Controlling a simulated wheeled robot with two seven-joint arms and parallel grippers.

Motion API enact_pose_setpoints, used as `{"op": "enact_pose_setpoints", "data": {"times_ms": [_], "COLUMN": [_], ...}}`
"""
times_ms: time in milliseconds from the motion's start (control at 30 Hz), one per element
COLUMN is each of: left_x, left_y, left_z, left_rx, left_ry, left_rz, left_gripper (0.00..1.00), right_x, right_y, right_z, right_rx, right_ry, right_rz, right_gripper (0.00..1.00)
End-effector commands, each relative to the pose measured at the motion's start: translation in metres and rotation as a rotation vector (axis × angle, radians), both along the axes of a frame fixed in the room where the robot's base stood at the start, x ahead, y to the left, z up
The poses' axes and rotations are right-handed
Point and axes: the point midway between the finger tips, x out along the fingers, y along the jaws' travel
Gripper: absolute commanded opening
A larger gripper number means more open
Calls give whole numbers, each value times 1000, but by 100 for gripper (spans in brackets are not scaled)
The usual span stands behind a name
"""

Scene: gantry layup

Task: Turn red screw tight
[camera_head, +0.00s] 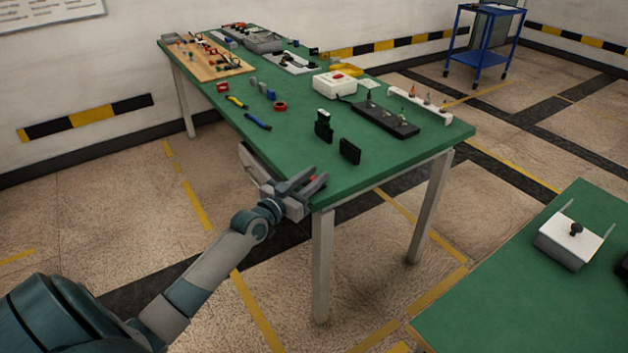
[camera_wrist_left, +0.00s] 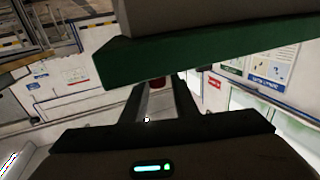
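A small red part (camera_head: 313,179), perhaps the red screw, shows between the fingertips of my left gripper (camera_head: 312,184) at the near corner of the green table. In the left wrist view, the red part (camera_wrist_left: 157,84) lies at the far end of the gap between my left gripper's fingers (camera_wrist_left: 159,88), just below the green table edge. The fingers stand apart, and I see no clear contact with it. The screw's thread and seat are hidden. My right gripper is not in view.
The green table (camera_head: 300,150) carries black blocks (camera_head: 349,151), a black rack (camera_head: 385,118), a white box (camera_head: 335,84) and small tools. A second green table (camera_head: 500,290) with a white-topped box (camera_head: 569,240) stands at right. Floor between them is clear.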

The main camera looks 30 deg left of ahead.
Motion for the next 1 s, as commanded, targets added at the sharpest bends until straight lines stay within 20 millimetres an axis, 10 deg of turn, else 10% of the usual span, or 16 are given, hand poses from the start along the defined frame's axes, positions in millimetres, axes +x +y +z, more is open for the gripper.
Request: {"op": "enact_pose_setpoints", "data": {"times_ms": [567,1000], "left_x": [-10,-70], "left_y": [-1,5], "left_z": [-6,-7], "left_rx": [0,1], "left_ry": [11,11], "left_rz": [-2,-3], "left_gripper": [37,37], "right_x": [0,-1], "right_y": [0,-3], "right_z": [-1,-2], "right_rx": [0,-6], "right_ry": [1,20], "right_rz": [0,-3], "right_gripper": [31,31]}}
